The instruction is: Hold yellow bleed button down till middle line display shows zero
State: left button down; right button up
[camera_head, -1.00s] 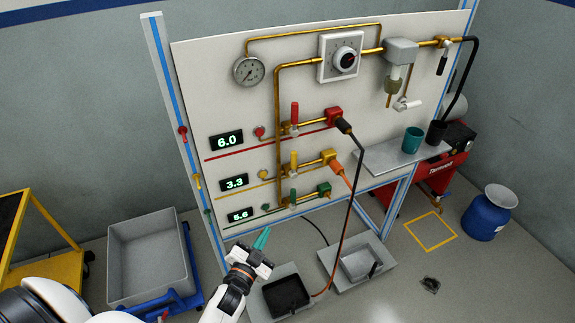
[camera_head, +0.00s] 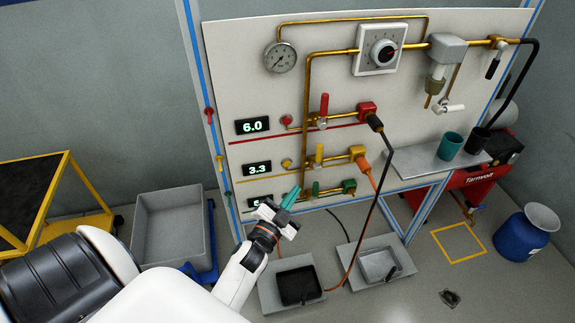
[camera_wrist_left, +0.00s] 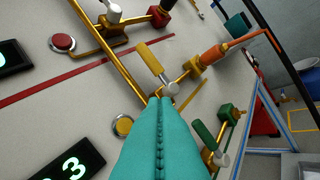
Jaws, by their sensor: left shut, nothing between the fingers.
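The yellow bleed button (camera_head: 287,163) is a small round knob on the panel's middle line; it also shows in the left wrist view (camera_wrist_left: 123,126), just left of my fingers. The middle line display (camera_head: 257,168) reads 3.3; it is partly cut off in the wrist view (camera_wrist_left: 68,165). My left gripper (camera_head: 292,193) is shut and empty, its teal fingers pointing up at the panel. In the head view its tips are below the button. In the wrist view the fingertips (camera_wrist_left: 160,98) overlap the yellow valve's base. Contact is not visible. My right gripper is out of view.
The yellow-handled valve (camera_head: 319,155) and orange hose plug (camera_head: 364,166) are right of the button. The red line display (camera_head: 252,125) reads 6.0. The green line display (camera_head: 254,202) is partly hidden by my gripper. A grey bin (camera_head: 174,226) stands at left.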

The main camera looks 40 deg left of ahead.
aim_at(287, 164)
pick_arm(q)
jog(key=shift+w+a+b, duration=0.3)
jog(key=shift+w+a, duration=0.85)
jog(key=shift+a, duration=0.2)
jog(key=shift+w+a+b, duration=0.25)
jog(key=shift+w+a, duration=0.85)
jog(key=shift+a, duration=0.2)
jog(key=shift+w+a, duration=0.1)
jog(key=shift+w+a, duration=0.2)
jog(key=shift+w+a, duration=0.2)
jog(key=shift+a, duration=0.1)
dwell(4.8)
